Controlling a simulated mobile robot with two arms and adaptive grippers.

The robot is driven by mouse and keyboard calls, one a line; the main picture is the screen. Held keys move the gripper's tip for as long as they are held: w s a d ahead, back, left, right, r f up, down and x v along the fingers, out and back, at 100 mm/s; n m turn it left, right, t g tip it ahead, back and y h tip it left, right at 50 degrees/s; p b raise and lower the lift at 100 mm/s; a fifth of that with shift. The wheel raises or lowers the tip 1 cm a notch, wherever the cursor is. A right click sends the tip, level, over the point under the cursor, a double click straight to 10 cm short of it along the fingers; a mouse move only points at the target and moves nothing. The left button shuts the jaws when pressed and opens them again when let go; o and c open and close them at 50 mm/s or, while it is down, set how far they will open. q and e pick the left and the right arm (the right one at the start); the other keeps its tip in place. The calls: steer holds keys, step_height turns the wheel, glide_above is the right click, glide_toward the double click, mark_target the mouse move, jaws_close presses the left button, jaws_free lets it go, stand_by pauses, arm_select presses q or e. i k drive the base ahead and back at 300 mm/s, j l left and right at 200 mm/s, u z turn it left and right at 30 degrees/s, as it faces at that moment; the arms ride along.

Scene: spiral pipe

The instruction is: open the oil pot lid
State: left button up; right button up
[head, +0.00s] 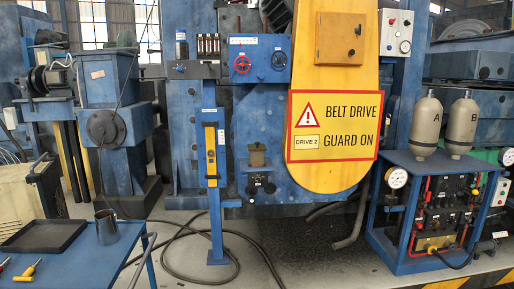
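Neither of my grippers shows in the head view. I cannot tell for sure which thing is the oil pot. A small brass-coloured pot (257,155) sits on a bracket on the blue machine front, left of the yellow belt guard; it is too small to tell whether its lid is open or shut. Below it is a small dark fitting (260,185) with a knob. A grey metal cup (106,227) stands upright on the blue cart at the lower left.
The blue cart (75,268) also bears a dark tray (44,236) and yellow-handled tools (28,270). A blue post (216,225) and black hoses (188,276) stand before the machine. A gauge rig (405,240) with two bottles is at right. The yellow belt guard (335,60) juts out.

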mark_target(257, 147)
steer(key=i+l+u, duration=0.1)
steer(key=i+u, duration=0.2)
steer(key=i, duration=0.95)
